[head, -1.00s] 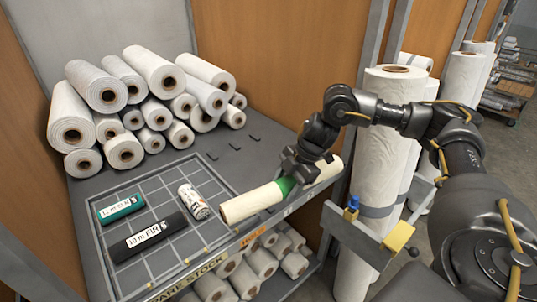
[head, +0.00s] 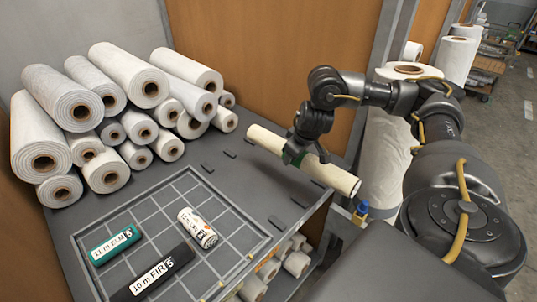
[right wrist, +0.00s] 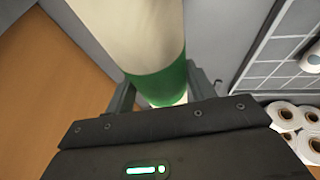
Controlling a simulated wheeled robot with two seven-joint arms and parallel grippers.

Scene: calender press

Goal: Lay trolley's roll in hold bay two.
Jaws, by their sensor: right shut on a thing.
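My right gripper (head: 298,152) is shut on a cream roll (head: 335,178) around its middle and holds it above the right part of the grey shelf (head: 232,178). The roll slants from upper left to lower right, and its open brown core end faces right, out past the shelf's edge. In the right wrist view the roll (right wrist: 130,35) carries a green band (right wrist: 160,82) between the fingers (right wrist: 163,92). Small dark blocks (head: 230,154) stand in two rows on the shelf; bay numbers are not readable. My left gripper is not in view.
White rolls (head: 125,75) are stacked at the back left. A gridded tray (head: 165,207) holds a green box (head: 115,244), a black box (head: 152,272) and a small printed roll (head: 197,228). More rolls (head: 295,262) lie below the shelf. A tall roll (head: 385,150) stands at the right.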

